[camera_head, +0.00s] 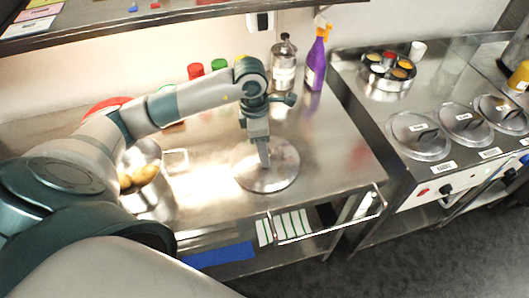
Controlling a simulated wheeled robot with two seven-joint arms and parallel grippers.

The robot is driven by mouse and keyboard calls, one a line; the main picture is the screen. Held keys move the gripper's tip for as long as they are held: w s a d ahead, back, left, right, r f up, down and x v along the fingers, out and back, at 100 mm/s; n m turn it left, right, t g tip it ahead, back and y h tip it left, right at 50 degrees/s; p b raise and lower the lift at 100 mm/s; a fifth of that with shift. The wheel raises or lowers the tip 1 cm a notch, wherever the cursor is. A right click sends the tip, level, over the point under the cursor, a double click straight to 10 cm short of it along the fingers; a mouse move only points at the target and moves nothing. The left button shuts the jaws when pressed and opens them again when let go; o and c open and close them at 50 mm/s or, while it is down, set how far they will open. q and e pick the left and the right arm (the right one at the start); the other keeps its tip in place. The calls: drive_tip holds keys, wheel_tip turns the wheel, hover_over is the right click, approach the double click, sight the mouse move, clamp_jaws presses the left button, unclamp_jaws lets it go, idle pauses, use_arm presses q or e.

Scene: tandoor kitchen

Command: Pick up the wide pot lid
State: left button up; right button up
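The wide pot lid (283,177) is a round, shiny metal disc lying on the steel worktop in the middle of the view. My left gripper (264,163) reaches down from above to the middle of the lid. Its fingers show as one narrow shape and cover the lid's centre, so a knob or handle there is hidden. I cannot tell whether the fingers are open or shut on it. My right gripper is not in view.
A metal bowl with yellowish food (143,174) stands left of the lid, partly behind my arm. A metal bottle (284,68) and a purple spray bottle (316,66) stand behind. A counter with several lidded wells (420,140) is at right. The worktop (335,150) right of the lid is clear.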

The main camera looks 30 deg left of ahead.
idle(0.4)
use_arm(q)
clamp_jaws()
drive_tip(key=shift+w+r, duration=0.1)
drive_tip(key=shift+r, duration=0.05)
drive_tip(key=shift+r+b, duration=0.6)
wheel_tip(320, 180, up, 2)
drive_tip(key=shift+b, duration=0.55)
drive_tip(key=s+d+r+b, duration=0.3)
drive_tip(key=s+d+r, duration=0.2)
drive_tip(key=d, duration=0.5)
drive_tip(key=shift+d+r, duration=0.35)
drive_tip(key=shift+r, duration=0.9)
